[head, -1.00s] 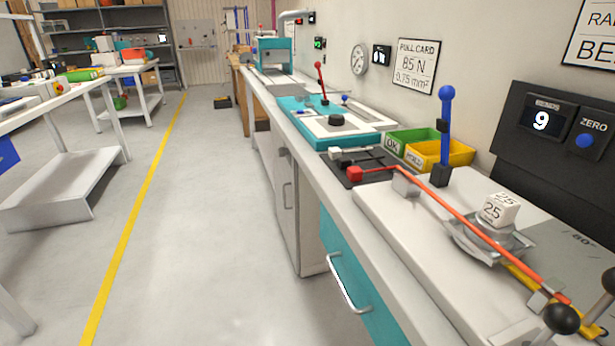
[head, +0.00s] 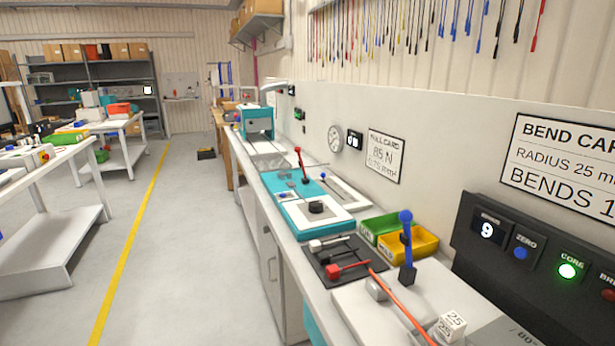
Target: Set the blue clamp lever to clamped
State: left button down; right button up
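The blue clamp lever (head: 406,240) stands upright on a black base at the back of the white bench plate, beside the yellow bin. It has a blue ball knob on top. A second, small blue-knobbed lever (head: 323,177) shows farther back by the teal machine. A red-orange cable (head: 397,301) runs from a red block (head: 347,270) past a grey block toward the bottom edge. Neither of my grippers is in view.
A green bin (head: 383,228) and a yellow bin (head: 412,246) stand behind the lever. A white cube marked 25 (head: 452,324) is at the bottom. A black panel (head: 530,262) with a display reading 9 is at the right.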

aim_at(406, 217)
jog(key=j+z, duration=0.65)
